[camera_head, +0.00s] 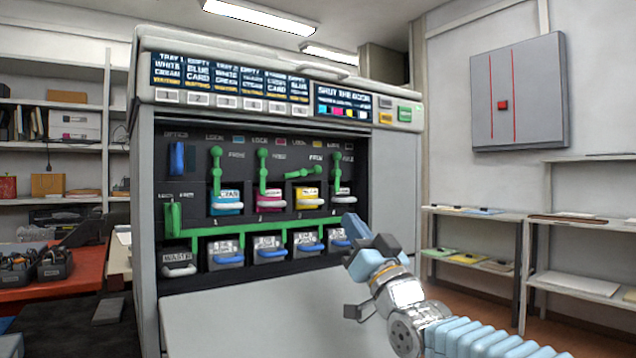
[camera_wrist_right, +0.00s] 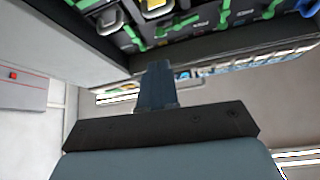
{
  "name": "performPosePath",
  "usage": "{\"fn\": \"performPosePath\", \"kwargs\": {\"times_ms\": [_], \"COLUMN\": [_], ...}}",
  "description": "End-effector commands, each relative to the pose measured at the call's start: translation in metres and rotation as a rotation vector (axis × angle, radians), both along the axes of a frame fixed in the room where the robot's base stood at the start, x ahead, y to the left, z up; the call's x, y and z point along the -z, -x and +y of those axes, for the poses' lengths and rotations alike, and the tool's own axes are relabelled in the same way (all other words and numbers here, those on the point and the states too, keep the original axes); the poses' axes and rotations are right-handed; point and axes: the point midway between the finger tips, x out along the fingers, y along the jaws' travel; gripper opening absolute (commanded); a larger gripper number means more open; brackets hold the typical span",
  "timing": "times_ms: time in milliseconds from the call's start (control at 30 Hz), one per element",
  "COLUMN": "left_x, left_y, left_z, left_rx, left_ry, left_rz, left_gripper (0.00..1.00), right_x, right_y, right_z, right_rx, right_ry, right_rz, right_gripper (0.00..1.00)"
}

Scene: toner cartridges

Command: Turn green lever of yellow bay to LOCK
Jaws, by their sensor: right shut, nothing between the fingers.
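The yellow bay (camera_head: 309,197) is third from the left in the open printer. Its green lever (camera_head: 303,173) lies nearly flat, its knob end to the right below a FREE label. The levers of the cyan (camera_head: 216,168), magenta (camera_head: 263,170) and black (camera_head: 336,172) bays stand upright. My right gripper (camera_head: 350,224) is shut and empty, in front of the lower right of the printer opening, below and right of the yellow lever. The wrist view shows its shut fingers (camera_wrist_right: 157,84) and part of the yellow cartridge (camera_wrist_right: 156,9). My left gripper is out of view.
A green rail (camera_head: 270,235) runs below the bays, above several lower bottles with blue handles (camera_head: 270,253). The printer's lowered front door (camera_head: 260,322) extends toward me. Its right side wall (camera_head: 392,180) stands close behind my right gripper. Shelves (camera_head: 470,212) stand at the right.

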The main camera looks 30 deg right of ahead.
Motion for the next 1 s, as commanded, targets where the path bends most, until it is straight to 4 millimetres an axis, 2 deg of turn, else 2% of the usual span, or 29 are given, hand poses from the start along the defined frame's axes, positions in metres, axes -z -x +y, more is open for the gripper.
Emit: {"fn": "performPosePath", "kwargs": {"times_ms": [233,367,800,1000], "left_x": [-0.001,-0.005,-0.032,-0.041], "left_y": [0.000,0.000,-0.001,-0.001], "left_z": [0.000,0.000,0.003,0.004], "left_rx": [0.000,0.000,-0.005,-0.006], "left_ry": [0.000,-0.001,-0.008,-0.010], "left_rz": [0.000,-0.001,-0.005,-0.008], "left_gripper": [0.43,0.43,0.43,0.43], "right_x": [-0.001,-0.010,-0.062,-0.076], "right_y": [-0.002,-0.012,-0.086,-0.108], "right_z": [0.000,0.000,-0.002,-0.004], "right_rx": [0.000,0.000,0.000,0.000], "right_ry": [0.000,0.000,0.002,0.000], "right_rz": [0.000,0.000,0.000,0.001], "right_gripper": [0.00,0.00,0.00,0.00]}}
